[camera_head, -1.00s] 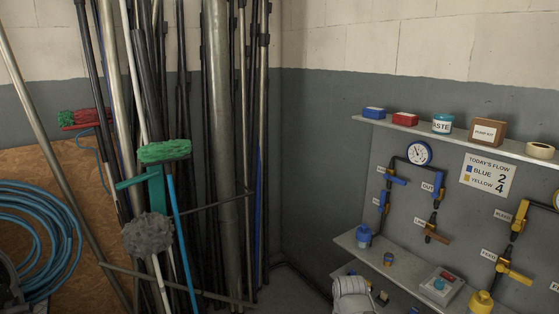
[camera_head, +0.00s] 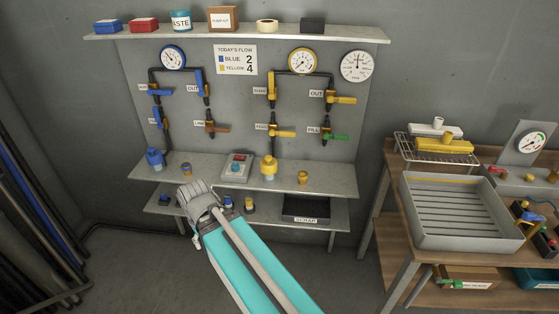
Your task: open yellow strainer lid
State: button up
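A yellow strainer (camera_head: 268,167) stands upright on the long grey shelf below the valve panel, right of the grey box with buttons. Its yellow top looks seated on the body; the detail is too small to tell how the lid sits. My arm (camera_head: 240,262) reaches up from the bottom of the picture, with a grey rounded joint (camera_head: 198,198) in front of the lower shelf. I do not see my gripper's fingers in this view. The arm part in view is apart from the strainer, to its lower left.
A blue strainer (camera_head: 154,158) stands left on the same shelf; a small brass-yellow fitting (camera_head: 303,177) stands right. Valves with yellow handles (camera_head: 282,132) hang above the strainer. A workbench with a grey tray (camera_head: 455,238) stands at right. Poles lean at far left.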

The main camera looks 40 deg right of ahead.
aim_at(268, 165)
jog(key=z, duration=0.95)
jog(key=k, duration=0.5)
jog(key=z, duration=0.15)
jog(key=i, duration=0.7)
jog(key=u, duration=0.15)
